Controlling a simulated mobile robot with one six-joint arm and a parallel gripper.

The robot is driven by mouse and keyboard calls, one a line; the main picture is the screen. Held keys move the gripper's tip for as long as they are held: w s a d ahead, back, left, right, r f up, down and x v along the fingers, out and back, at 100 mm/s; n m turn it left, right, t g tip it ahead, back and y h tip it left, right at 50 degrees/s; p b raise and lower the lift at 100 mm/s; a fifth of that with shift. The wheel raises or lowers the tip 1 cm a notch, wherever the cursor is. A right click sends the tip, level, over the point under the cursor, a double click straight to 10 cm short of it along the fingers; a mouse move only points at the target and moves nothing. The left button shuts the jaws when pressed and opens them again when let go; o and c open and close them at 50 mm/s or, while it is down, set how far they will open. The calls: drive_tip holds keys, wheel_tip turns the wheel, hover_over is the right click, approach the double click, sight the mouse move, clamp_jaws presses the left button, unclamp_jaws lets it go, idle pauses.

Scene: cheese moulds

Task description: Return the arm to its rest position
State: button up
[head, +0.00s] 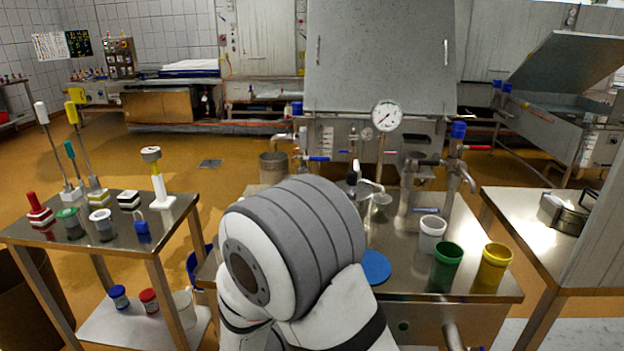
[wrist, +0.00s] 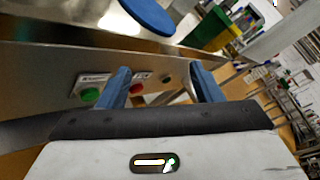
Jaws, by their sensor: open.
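My gripper (wrist: 160,88) shows in the wrist view with its two blue fingers apart and nothing between them. Behind the fingers is the front panel of the steel table, with a green button (wrist: 90,95) and a red button (wrist: 137,89). In the head view my arm fills the lower middle and hides the gripper. A round blue disc (head: 376,267) lies on the steel table (head: 408,281) just right of my arm; it also shows at the top of the wrist view (wrist: 150,15).
A white mould (head: 432,234), a green mould (head: 446,267) and a yellow mould (head: 492,268) stand on the table's right part. A side table (head: 120,232) with brushes and small items is at the left. Another steel table (head: 528,231) is at the right. Orange floor lies open behind the left table.

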drive_tip(key=s+d+r+m+g+y+p, duration=0.2)
drive_tip(key=s+d+r+m+g, duration=0.4)
drive_tip(key=m, duration=0.4)
drive_tip(key=s+d+r+m+g+y+p, duration=0.1)
drive_tip(key=s+d+r+m+g+p, duration=0.3)
drive_tip(key=d+m, duration=0.45)
drive_tip(key=s+a+r+m+t+y+p, duration=0.1)
drive_tip(key=r+m+y, duration=0.3)
drive_tip(key=m, duration=0.4)
drive_tip(key=s+a+r+m+y+p, duration=0.1)
drive_tip(key=s+r+m+y, duration=0.3)
drive_tip(key=m, duration=0.4)
drive_tip(key=shift+r+m+t+y+p, duration=0.35)
drive_tip(key=shift+r+t+y+p, duration=0.05)
drive_tip(key=shift+r, duration=0.25)
